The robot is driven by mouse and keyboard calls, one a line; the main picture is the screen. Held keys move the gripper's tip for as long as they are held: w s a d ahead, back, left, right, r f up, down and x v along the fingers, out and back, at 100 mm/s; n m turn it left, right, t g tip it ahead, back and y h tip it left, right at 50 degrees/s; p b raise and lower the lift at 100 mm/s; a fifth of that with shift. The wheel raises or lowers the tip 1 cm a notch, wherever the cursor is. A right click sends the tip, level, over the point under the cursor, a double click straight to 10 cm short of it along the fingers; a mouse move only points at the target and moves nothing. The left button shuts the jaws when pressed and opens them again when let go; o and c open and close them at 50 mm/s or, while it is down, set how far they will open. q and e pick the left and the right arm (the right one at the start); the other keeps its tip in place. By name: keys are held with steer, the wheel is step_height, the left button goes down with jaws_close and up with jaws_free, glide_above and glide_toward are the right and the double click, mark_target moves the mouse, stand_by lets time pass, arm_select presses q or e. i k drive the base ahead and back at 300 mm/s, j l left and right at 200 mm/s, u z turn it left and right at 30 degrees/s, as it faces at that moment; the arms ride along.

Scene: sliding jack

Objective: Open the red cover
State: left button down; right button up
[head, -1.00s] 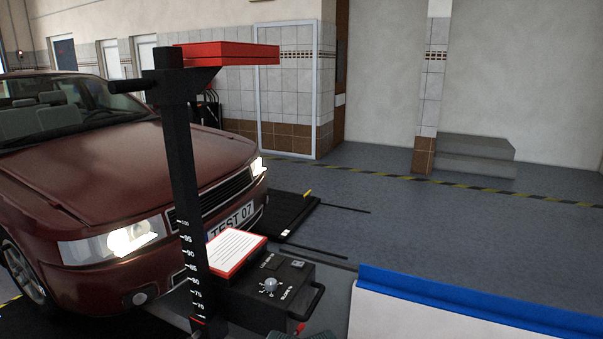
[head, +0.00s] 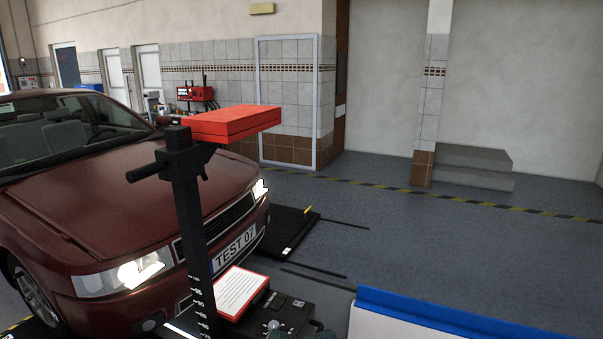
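The red cover (head: 232,122) is a flat, closed-looking red slab at the top of a black post (head: 192,215), on the post's right side. Its top face and near edge show, and a seam runs along its side. A black handle (head: 147,171) sticks out to the left from the head of the post. A black base box (head: 285,312) with a knob is at the foot of the post, cut off by the lower edge. Neither of my grippers can be made out in the head view.
A dark red car (head: 110,200) stands close behind and left of the post. A white panel with a blue top edge (head: 460,315) is at the lower right. A red-framed paper sheet (head: 240,291) lies on the base box. Open grey floor (head: 410,240) lies to the right.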

mark_target(239, 288)
steer(key=u, duration=0.5)
steer(key=i+l+u, duration=0.15)
steer(key=l+u, duration=0.55)
steer(key=l, duration=0.2)
steer(key=i+l+u, duration=0.1)
steer(key=l, duration=0.8)
steer(key=i+l+u, duration=0.15)
steer(key=l, duration=0.7)
